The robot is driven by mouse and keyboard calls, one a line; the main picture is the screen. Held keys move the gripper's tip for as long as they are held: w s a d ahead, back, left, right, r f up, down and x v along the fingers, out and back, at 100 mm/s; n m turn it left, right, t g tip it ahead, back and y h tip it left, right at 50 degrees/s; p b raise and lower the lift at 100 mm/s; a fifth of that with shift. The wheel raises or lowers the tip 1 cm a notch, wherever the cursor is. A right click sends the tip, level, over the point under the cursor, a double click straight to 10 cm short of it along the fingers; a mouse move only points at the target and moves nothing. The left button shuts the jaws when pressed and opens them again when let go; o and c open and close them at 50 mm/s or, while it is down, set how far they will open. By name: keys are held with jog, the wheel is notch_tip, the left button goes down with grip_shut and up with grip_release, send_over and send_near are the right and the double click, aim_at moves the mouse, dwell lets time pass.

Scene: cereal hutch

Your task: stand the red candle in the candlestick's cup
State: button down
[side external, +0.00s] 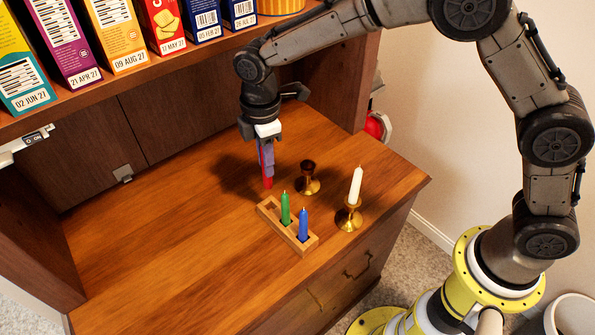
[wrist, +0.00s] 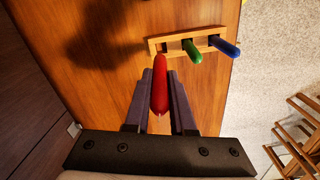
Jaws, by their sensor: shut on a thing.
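My gripper (side external: 265,158) is shut on the red candle (side external: 267,182) and holds it roughly upright above the hutch top, behind the wooden rack. In the wrist view the red candle (wrist: 159,85) lies between my two fingers (wrist: 160,95). An empty brass candlestick (side external: 308,180) with a dark cup stands to the right of my gripper in the side view. A second brass candlestick (side external: 348,217) holds a white candle (side external: 355,185). Neither candlestick shows in the wrist view.
A wooden rack (side external: 268,211) holds a green candle (side external: 285,209) and a blue candle (side external: 303,225); its far slot looks empty. Cereal boxes (side external: 125,35) stand on the shelf above. The left of the wooden top (side external: 150,240) is clear.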

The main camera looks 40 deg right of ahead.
dwell(0.4)
jog(key=shift+s+d+n, duration=0.2)
jog(key=shift+d+n, duration=0.05)
jog(key=shift+n, duration=0.25)
jog(key=w+d+r, duration=0.2)
jog(key=d+r, duration=0.2)
jog(key=d, duration=0.8)
notch_tip(320, 180, down, 6)
jog(key=m, duration=0.1)
jog(key=shift+d+f, duration=0.2)
jog(key=shift+f, duration=1.45)
jog(key=shift+c, duration=1.8)
grip_release()
jog(key=shift+r, duration=0.1)
